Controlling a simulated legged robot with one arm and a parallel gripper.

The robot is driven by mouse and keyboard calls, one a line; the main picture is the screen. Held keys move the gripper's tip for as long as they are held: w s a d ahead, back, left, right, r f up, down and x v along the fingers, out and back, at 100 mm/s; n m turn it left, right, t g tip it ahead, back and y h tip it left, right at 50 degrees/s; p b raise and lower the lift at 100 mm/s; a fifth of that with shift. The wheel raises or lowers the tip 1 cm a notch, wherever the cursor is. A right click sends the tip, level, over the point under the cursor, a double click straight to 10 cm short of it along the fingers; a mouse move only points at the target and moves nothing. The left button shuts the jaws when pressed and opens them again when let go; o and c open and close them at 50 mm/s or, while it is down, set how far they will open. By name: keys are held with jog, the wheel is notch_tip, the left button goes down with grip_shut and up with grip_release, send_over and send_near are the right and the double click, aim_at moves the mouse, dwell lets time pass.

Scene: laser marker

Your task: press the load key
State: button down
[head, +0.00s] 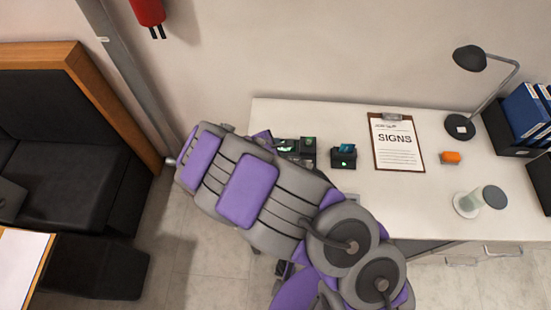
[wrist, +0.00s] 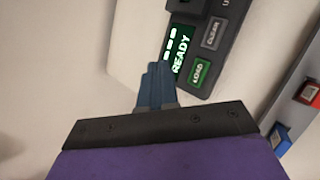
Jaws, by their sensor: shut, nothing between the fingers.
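In the wrist view, the green key labelled LOAD (wrist: 198,73) sits on a dark control panel, lit green. The grey CLEAR key (wrist: 214,33) lies beyond it, and a green screen reading READY (wrist: 178,55) is to its left. My gripper (wrist: 157,70) is shut and empty, its blue fingertips just left of the LOAD key and overlapping the lower screen edge in the picture. I cannot tell whether they touch the panel. In the head view, the dark marker device (head: 296,147) stands on the desk, partly hidden by my arm.
Red (wrist: 309,93) and blue (wrist: 280,138) pieces show in the wrist view.

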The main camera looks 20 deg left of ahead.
jog(key=shift+f+b, duration=2.55)
jog(key=shift+f, duration=1.45)
jog(key=shift+f, duration=0.1)
jog(key=shift+f+b, duration=0.25)
jog(key=shift+b, duration=0.05)
jog(key=shift+d+f, duration=0.1)
jog(key=shift+f, duration=0.3)
jog(key=shift+r, duration=0.15)
jog(key=shift+r+p, duration=0.35)
jog(key=shift+r, duration=0.35)
jog(key=shift+r+p, duration=1.75)
jog(key=shift+r, duration=0.75)
